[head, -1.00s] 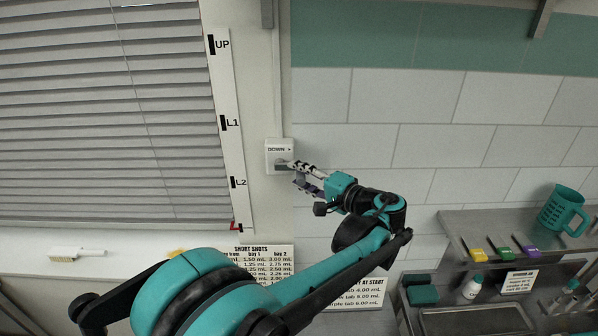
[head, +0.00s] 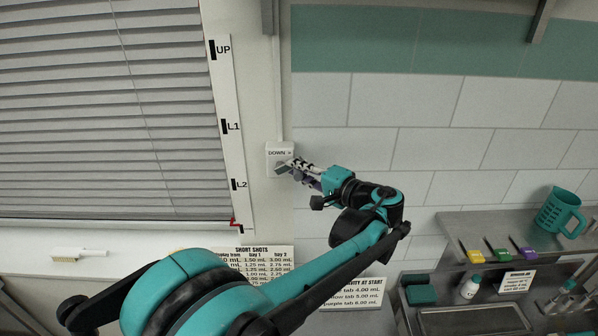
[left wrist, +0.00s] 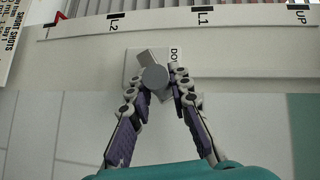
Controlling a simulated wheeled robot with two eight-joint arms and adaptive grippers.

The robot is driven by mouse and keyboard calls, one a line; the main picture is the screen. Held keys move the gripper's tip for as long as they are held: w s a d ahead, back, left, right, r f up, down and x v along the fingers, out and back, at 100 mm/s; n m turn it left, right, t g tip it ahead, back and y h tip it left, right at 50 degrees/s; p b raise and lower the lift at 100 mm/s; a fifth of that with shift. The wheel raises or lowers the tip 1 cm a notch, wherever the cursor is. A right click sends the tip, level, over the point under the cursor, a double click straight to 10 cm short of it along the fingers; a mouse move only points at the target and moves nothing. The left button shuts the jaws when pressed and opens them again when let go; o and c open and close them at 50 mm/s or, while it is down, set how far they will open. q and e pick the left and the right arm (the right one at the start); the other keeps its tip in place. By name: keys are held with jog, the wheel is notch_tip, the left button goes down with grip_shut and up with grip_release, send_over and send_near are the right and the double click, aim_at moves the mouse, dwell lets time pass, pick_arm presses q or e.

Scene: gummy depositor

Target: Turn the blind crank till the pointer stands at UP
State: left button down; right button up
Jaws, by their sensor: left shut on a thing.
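The blind crank (left wrist: 155,78) is a grey arm with a round knob on a small white wall box (head: 279,150) marked DOWN. My left gripper (left wrist: 158,88) is shut on the crank, with a finger on either side of the knob; in the head view the left gripper (head: 290,168) partly hides the crank. The red pointer (head: 235,223) stands near the bottom of the white scale strip (head: 236,150), below L2 and far below the UP mark (head: 213,50). The grey blind (head: 100,120) hangs down over the window. My right gripper is not in view.
A steel shelf (head: 480,222) at the right holds a teal jug (head: 560,212) and coloured tabs. Printed signs (head: 255,262) sit on the wall below the crank. A white brush (head: 80,255) lies on the sill. The tiled wall right of the crank is clear.

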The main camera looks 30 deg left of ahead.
pick_arm(q)
jog(key=shift+s+a+r+p, duration=0.6)
jog(key=shift+a+r+p, duration=0.1)
jog(key=shift+a+r, duration=0.2)
jog(key=shift+s+a+r+p, duration=0.2)
jog(key=shift+s+a, duration=0.15)
jog(key=shift+a, duration=0.2)
jog(key=shift+s+a+r+p, duration=0.2)
jog(key=shift+s+a, duration=0.1)
jog(key=shift+a, duration=0.25)
